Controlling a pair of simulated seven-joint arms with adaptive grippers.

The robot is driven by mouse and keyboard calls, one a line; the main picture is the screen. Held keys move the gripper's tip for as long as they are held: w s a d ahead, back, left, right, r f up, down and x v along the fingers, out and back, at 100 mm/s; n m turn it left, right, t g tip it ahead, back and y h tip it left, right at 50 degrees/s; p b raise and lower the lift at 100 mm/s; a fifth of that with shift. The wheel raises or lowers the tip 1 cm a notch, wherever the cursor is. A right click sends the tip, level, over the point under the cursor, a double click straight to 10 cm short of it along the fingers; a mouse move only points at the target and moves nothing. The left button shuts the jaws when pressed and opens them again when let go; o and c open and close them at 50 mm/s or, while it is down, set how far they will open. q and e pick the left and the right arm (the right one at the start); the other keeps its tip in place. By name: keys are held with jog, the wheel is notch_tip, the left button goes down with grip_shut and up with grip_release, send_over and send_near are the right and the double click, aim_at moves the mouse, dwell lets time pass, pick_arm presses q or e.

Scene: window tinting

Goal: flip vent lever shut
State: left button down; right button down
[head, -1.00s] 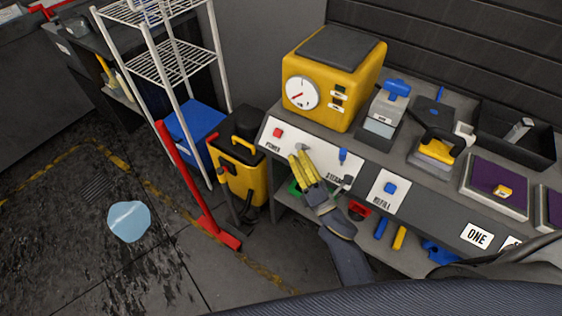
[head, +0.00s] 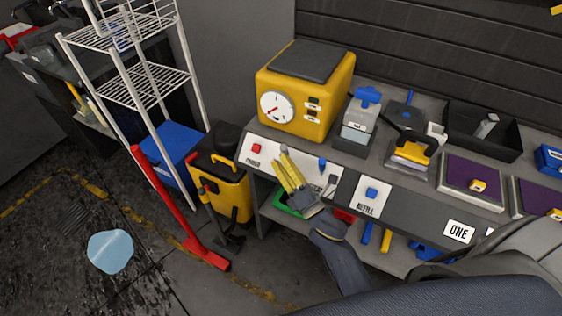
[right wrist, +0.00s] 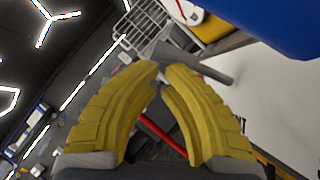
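The white control panel (head: 262,162) is on the front edge of the grey bench, below a yellow machine. A small grey lever (head: 284,149) stands on it to the right of a red button. A blue lever (head: 322,163) and another grey lever (head: 332,181) are farther right. I cannot read a vent label. My right gripper (head: 283,155) has yellow fingers, with its tips at the left grey lever. In the right wrist view the fingertips (right wrist: 162,68) are nearly together, the grey lever (right wrist: 205,68) just beyond them; contact is unclear. My left gripper is not in view.
The yellow machine (head: 305,90) with a dial stands behind the panel. A REFILL plate with a blue button (head: 371,193) is to the right. A yellow bucket (head: 222,185) and a red-handled squeegee (head: 165,190) stand left of the bench.

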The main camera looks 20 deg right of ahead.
jog(key=s+f, duration=0.3)
jog(key=s, duration=0.9)
jog(key=shift+s, duration=0.35)
jog(key=shift+a+f, duration=0.1)
